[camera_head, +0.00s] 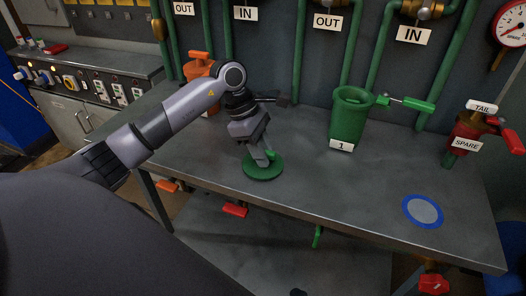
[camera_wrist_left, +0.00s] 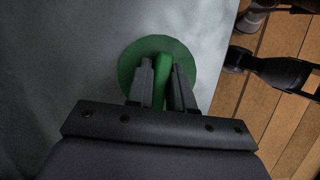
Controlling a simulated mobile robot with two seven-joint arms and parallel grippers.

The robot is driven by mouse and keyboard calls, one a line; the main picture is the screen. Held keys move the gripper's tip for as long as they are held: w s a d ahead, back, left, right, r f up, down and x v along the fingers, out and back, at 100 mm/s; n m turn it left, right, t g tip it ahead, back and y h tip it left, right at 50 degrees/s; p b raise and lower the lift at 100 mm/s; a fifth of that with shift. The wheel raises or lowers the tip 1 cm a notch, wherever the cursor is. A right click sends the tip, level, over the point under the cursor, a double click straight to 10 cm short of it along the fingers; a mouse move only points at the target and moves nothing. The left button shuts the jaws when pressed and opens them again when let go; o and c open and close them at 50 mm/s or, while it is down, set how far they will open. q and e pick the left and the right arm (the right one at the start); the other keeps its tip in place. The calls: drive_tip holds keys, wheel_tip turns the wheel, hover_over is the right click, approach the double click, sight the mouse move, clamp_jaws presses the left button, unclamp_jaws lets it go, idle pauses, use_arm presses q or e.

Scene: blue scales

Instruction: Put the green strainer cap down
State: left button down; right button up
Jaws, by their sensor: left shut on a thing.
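The green strainer cap (camera_head: 262,170) is a round disc with a raised grip, at the left part of the grey metal table, near its front edge. It looks flat on or just above the table top; I cannot tell if it touches. My left gripper (camera_head: 264,157) points down and is shut on the cap's grip. In the left wrist view the cap (camera_wrist_left: 188,55) shows beyond the fingers of my left gripper (camera_wrist_left: 162,85), with its grip between them. The green strainer body (camera_head: 348,118), labelled 1, stands open-topped at the back of the table. My right gripper is not in view.
The table (camera_head: 310,175) is clear between the cap and a blue-ringed disc mark (camera_head: 423,211) at the right. An orange strainer (camera_head: 199,72) stands behind my left arm. A red SPARE unit (camera_head: 466,139) stands at the right. Green pipes (camera_head: 299,60) line the back wall.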

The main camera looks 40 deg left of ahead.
use_arm(q)
drive_tip(key=shift+f, duration=0.15)
drive_tip(key=c, duration=1)
unclamp_jaws()
drive_tip(key=shift+r, duration=0.3)
drive_tip(key=v, duration=1.1)
drive_tip(key=shift+a+r, duration=0.3)
